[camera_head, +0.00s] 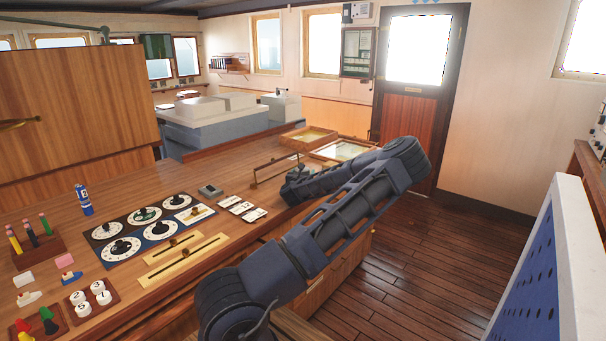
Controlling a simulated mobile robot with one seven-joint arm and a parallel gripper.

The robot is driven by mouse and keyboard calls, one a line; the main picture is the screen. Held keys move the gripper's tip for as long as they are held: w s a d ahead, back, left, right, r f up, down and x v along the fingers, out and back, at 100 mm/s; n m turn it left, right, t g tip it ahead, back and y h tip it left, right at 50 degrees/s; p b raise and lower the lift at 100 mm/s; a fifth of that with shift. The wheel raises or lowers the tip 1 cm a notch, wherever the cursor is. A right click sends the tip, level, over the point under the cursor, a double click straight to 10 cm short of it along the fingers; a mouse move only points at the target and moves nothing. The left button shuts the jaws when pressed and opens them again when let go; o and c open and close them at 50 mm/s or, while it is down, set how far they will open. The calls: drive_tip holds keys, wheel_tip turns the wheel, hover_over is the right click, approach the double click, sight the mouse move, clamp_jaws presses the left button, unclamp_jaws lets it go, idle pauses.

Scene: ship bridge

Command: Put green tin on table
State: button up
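I cannot make out a green tin in this view. A small blue can (84,200) with a light marking stands upright on the wooden table-like console (230,178), at the left. My dark arm reaches up from the bottom centre, bends at the upper right and folds back left over the console's right edge. The far end of my arm (293,188) is dark and partly hidden by my own links. Its fingers cannot be made out, and neither can anything held in them.
A dial panel (139,228), yellow slider plates (186,259) and a peg block (38,249) occupy the console's left part. A glass-topped frame (343,149) lies near its far right end. A white-edged blue panel (540,285) stands at right. The wooden floor (440,270) between is clear.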

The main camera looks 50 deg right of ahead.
drive_tip(key=shift+o, duration=1.2)
drive_tip(key=shift+r, duration=0.2)
drive_tip(key=v, duration=1.2)
